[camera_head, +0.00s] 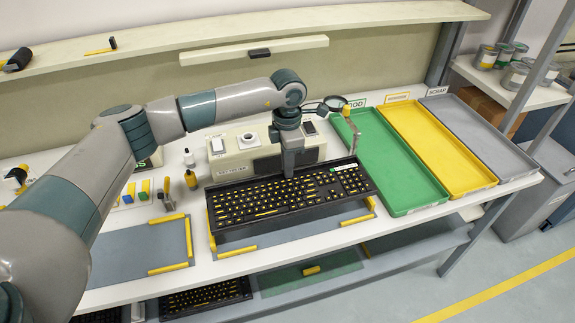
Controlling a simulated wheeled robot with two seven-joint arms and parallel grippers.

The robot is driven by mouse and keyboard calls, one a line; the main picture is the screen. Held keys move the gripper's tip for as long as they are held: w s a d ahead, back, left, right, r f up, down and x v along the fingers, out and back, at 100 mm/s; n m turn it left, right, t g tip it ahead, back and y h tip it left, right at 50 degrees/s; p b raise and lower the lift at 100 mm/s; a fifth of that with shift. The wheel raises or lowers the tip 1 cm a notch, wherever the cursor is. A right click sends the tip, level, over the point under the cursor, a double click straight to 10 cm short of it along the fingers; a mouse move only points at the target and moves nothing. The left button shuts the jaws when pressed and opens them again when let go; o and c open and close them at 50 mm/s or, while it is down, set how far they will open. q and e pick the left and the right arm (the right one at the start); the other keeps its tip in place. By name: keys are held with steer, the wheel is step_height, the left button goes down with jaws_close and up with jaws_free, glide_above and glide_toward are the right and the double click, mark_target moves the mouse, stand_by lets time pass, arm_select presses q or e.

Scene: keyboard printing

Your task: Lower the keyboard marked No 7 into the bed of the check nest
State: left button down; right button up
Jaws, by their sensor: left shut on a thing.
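A black keyboard (258,201) with yellow markings is level over a grey bed with yellow corner rails, which looks like the check nest (300,232). A strip of the bed shows in front of the keyboard; the rest is hidden under it. The gap in height between them is hard to judge. A small white label sits at the keyboard's back right, too small to read. My left gripper (289,172) points down and is shut on the keyboard at its back edge, near the middle. My right gripper is out of view.
Green (398,207), yellow (470,183) and grey (515,171) trays stand to the right. A cream machine (232,165) is just behind the keyboard. Another grey mat (125,252) with yellow rails lies to the left. Small bottles (190,180) stand nearby. More keyboards (205,298) lie on the lower shelf.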

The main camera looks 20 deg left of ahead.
arm_select(q)
steer(key=shift+f, duration=0.1)
steer(key=shift+f+b, duration=0.85)
steer(key=shift+f, duration=1.5)
steer(key=shift+f+b, duration=0.3)
steer(key=shift+f, duration=0.05)
steer(key=shift+f+b, duration=0.5)
steer(key=shift+f, duration=0.05)
steer(key=shift+b, duration=0.3)
steer(key=shift+f+b, duration=0.15)
steer(key=shift+b, duration=0.3)
steer(key=shift+f+b, duration=0.65)
steer(key=shift+b, duration=0.2)
stand_by(0.9)
steer(key=shift+f, duration=0.2)
